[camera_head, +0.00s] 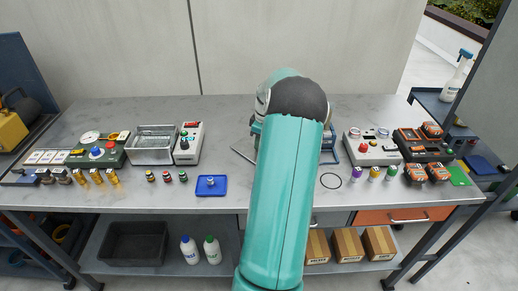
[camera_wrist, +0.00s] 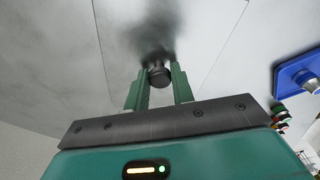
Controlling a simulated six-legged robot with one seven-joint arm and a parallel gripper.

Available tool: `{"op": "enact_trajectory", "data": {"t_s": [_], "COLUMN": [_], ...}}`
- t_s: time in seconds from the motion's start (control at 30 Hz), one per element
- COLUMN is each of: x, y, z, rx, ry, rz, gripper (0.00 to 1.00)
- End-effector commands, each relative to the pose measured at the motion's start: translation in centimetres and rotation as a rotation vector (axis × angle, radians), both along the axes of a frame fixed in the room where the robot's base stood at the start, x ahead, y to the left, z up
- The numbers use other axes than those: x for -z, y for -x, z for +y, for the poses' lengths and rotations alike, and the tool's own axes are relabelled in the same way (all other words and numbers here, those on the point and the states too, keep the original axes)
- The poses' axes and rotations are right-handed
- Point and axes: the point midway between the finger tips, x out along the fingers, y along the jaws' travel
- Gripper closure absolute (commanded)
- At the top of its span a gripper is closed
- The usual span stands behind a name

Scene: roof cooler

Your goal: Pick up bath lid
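A flat grey plate, which I take for the bath lid (camera_wrist: 205,45), fills the middle of the wrist view between two slanting edges. Its round black knob (camera_wrist: 159,76) stands between the green fingers of my gripper (camera_wrist: 159,72), with little or no gap at the sides. I cannot tell whether the fingers press on the knob. A dark blur, like a shadow or reflection, lies beyond the knob. In the head view my arm hides the gripper and most of the plate; only a thin slanting edge (camera_head: 243,155) shows left of the arm.
An open metal bath (camera_head: 135,157) stands left of a white control box (camera_head: 188,145). A blue tray with a metal knob (camera_head: 211,193) lies near the bench front, also at right in the wrist view (camera_wrist: 285,82). Small coloured bottles (camera_head: 167,177) stand left of it. Instruments occupy the right side.

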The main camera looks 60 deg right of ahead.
Motion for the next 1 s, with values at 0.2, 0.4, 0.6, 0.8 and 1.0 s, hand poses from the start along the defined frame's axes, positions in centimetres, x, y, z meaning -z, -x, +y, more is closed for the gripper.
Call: {"op": "enact_trajectory", "data": {"t_s": [0.2,0.4,0.6,0.8,1.0], "x": [-0.1,-0.3,-1.8,-5.0,-9.0], "y": [0.0,0.0,0.0,0.4,1.1], "z": [0.0,0.0,-0.1,1.4,4.7], "rx": [0.000,0.000,0.000,0.000,0.000], "ry": [0.001,0.002,0.002,0.003,0.004], "rz": [0.000,0.000,0.000,0.001,0.001], "gripper": [1.00,1.00,1.00,1.00,1.00]}}
